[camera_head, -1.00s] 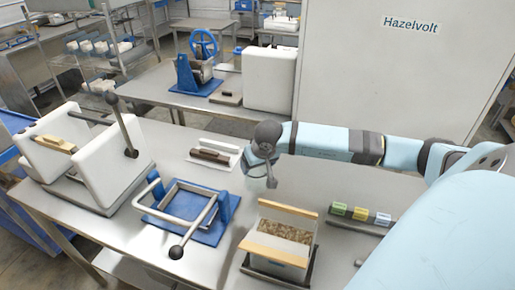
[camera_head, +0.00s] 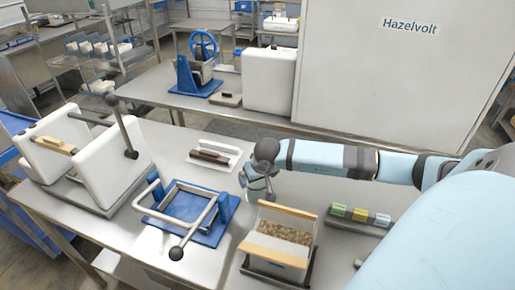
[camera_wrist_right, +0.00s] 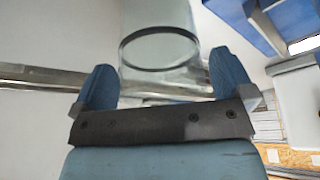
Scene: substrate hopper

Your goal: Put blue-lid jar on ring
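My right gripper (camera_head: 260,188) is over the table, right of the blue frame; its fingers are small and blurred in the head view. In the right wrist view its two blue fingers (camera_wrist_right: 163,75) stand wide apart. Beyond and between them is a pale, see-through cylindrical shape with a dark oval ring (camera_wrist_right: 160,50). The fingers do not visibly touch it. I cannot tell if it is the jar, or if the oval is the ring or the jar's edge. No blue lid is clearly visible. My left gripper is out of view.
A blue frame with a metal handle (camera_head: 183,212) stands left of my gripper. A wood-edged hopper box (camera_head: 276,245) holding brown bits is in front. A white tray (camera_head: 228,153) lies behind-left, and a rack with coloured blocks (camera_head: 358,216) is at right.

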